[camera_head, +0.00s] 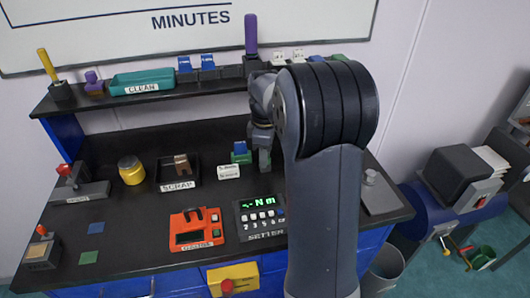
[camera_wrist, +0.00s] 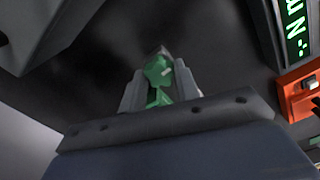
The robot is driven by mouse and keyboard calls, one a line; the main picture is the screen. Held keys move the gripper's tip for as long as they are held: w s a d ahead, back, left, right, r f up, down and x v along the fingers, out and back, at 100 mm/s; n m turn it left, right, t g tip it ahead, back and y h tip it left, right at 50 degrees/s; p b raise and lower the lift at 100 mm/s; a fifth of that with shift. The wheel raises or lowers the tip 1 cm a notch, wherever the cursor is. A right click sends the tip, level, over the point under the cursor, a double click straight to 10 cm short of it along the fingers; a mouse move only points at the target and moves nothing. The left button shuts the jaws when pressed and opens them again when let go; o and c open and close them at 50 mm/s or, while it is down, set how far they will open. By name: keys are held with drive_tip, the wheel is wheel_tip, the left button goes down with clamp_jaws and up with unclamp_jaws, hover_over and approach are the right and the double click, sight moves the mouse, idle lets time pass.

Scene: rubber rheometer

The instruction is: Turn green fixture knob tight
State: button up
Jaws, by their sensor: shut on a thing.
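The green knob (camera_wrist: 157,72) shows in the wrist view between the two grey fingers of my gripper (camera_wrist: 160,66), which are shut on it. In the head view my gripper (camera_head: 264,160) points down at the back middle of the bench, right beside a green fixture (camera_head: 241,158) with a blue piece on top. My own arm hides part of this spot, and the knob is not clear there. How far the knob is turned cannot be told.
Small white labels (camera_head: 229,172) stand in front of the fixture. A keypad with a green display (camera_head: 262,216) and an orange device (camera_head: 197,230) are nearer the front. A scrap tray (camera_head: 179,185) and yellow jar (camera_head: 131,171) stand left. A shelf (camera_head: 150,97) runs behind.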

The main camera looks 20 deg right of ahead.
drive_tip(key=m+p, duration=0.1)
drive_tip(key=m, duration=0.4)
drive_tip(key=m+p, duration=0.1)
drive_tip(key=m, duration=0.3)
drive_tip(key=shift+m, duration=0.4)
drive_tip(key=m, duration=0.4)
drive_tip(key=shift+m, duration=0.3)
drive_tip(key=m, duration=0.4)
drive_tip(key=shift+p, duration=0.35)
drive_tip(key=shift+m, duration=0.3)
drive_tip(key=o, duration=1)
drive_tip(key=shift+r, duration=0.1)
